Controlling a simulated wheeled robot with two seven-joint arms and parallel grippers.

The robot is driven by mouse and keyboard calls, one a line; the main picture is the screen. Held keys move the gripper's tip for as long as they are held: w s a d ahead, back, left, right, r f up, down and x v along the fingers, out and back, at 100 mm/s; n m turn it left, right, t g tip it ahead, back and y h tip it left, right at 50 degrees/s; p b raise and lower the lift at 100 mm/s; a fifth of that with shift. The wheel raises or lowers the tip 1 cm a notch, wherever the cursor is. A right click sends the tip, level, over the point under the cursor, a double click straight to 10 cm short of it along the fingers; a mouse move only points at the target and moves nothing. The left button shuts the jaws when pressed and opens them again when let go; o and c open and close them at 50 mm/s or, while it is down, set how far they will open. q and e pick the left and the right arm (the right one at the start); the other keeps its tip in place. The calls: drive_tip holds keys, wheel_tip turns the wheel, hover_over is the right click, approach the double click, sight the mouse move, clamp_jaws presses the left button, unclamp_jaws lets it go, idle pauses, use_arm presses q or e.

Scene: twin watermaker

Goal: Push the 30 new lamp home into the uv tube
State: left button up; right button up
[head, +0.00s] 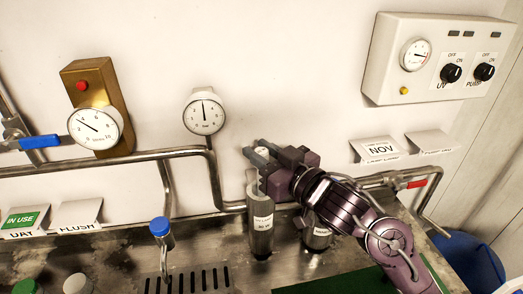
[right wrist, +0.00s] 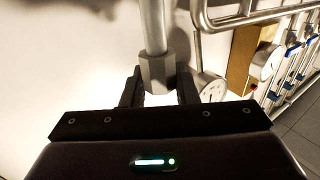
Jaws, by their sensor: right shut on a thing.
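My right gripper (head: 262,152) is in front of the wall, over the counter, its fingers pointing left. In the right wrist view it (right wrist: 160,85) is shut on a grey hexagonal end (right wrist: 157,72) of a straight grey rod (right wrist: 152,25), apparently the lamp. A grey upright cylinder (head: 261,235) with a white label stands directly below the gripper in the head view. Its label is too small to read, so I cannot tell if it is the uv tube. I cannot tell how deep the rod sits in anything. My left gripper is out of view.
A second labelled grey container (head: 318,238) stands to the right, partly behind my arm. A horizontal pipe (head: 110,160) runs along the wall, with a round gauge (head: 205,111) above it. A blue-capped tap (head: 160,228) stands at left. A control box (head: 437,60) hangs upper right.

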drive_tip(key=shift+f+b, duration=1.8)
drive_tip(key=shift+f, duration=0.95)
drive_tip(key=o, duration=0.9)
drive_tip(key=b+v, duration=0.1)
drive_tip(key=v, duration=0.7)
drive_tip(key=shift+b, duration=0.4)
drive_tip(key=shift+w, duration=0.1)
